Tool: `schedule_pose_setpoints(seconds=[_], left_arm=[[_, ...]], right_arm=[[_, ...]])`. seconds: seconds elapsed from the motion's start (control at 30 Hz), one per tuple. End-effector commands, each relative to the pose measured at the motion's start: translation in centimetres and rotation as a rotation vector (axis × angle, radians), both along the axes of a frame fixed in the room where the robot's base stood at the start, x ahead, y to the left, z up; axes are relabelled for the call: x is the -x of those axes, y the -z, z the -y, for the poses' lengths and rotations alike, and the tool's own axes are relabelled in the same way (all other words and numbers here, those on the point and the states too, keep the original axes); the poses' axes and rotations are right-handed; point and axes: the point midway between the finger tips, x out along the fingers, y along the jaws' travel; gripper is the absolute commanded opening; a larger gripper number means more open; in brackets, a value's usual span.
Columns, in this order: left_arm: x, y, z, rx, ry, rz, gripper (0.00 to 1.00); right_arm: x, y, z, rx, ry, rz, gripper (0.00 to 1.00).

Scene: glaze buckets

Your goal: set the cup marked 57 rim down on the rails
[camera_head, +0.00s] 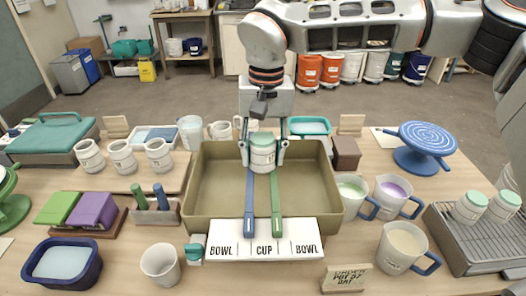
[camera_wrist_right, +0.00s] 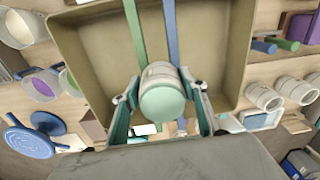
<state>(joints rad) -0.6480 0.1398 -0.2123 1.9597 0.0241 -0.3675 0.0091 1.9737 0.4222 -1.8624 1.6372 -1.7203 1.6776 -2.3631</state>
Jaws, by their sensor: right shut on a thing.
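My right gripper (camera_head: 263,158) is shut around a pale cup (camera_head: 263,156) with a green end, which also shows in the wrist view (camera_wrist_right: 162,102). The green end faces up and looks closed; the lower end is not visible. A dark mark on the cup's side is too small to read surely. The blue rail (camera_head: 249,200) and green rail (camera_head: 276,205) run front to back across the olive basin (camera_head: 205,190). The cup is at their far part, over the basin; I cannot tell whether it touches them. My left gripper is not in view.
A card reading BOWL, CUP, BOWL (camera_head: 225,253) lies at the basin's front. Several pale cups (camera_head: 122,156) stand on a board at left. Two green-ended cups (camera_head: 469,207) (camera_head: 504,205) stand on a ribbed rack at right. Glaze jugs (camera_head: 402,247) stand right of the basin.

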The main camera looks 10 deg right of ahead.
Motion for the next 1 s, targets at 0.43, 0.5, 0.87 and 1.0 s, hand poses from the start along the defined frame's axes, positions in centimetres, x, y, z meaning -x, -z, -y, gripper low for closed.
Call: schedule_pose_setpoints(seconds=[0.43, 0.5, 0.87, 1.0], left_arm=[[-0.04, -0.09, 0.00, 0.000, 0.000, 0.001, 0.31], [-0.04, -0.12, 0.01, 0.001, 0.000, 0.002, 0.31], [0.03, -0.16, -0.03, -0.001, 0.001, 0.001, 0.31], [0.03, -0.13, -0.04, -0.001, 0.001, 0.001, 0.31]], right_arm=[[-0.02, 0.39, 0.00, 0.000, 0.000, 0.001, 0.17], [-0.02, 0.39, 0.00, 0.000, 0.000, 0.001, 0.56], [0.00, 0.38, 0.02, 0.000, 0.000, 0.000, 0.62], [-0.06, -0.56, 0.02, -0.001, 0.000, 0.002, 0.62]])
